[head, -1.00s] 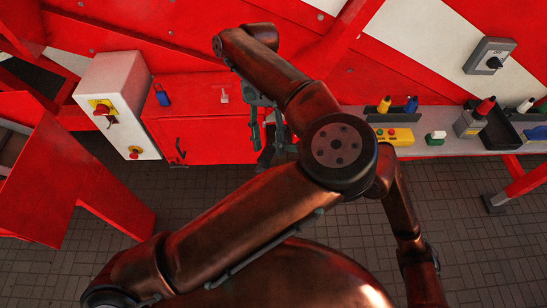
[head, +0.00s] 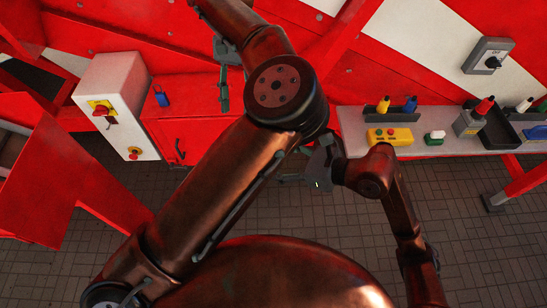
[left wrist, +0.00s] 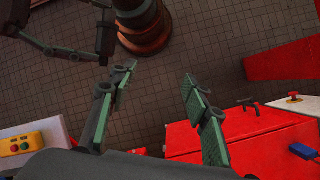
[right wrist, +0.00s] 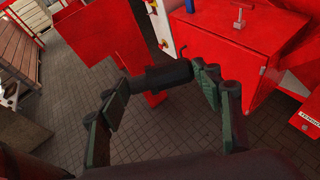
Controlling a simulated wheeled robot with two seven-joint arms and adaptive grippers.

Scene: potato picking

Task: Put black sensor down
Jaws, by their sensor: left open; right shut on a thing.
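The black sensor (right wrist: 165,75) is a dark cylinder with a thin bent end in the right wrist view. My right gripper (right wrist: 160,88) is shut on it, with its fingers at either end, above the floor. In the head view my right gripper (head: 318,165) is partly hidden by my left arm, and I cannot make out the sensor there. My left gripper (head: 223,95) hangs over the red cabinet in the head view. In the left wrist view its fingers (left wrist: 160,72) are apart with nothing between them.
The red cabinet (head: 195,140) has a blue padlock-like item (head: 161,96) on top. A white control box (head: 118,100) stands to its left. The shelf (head: 440,150) at right holds a yellow button box (head: 390,136), bottles and a black tray (head: 502,130).

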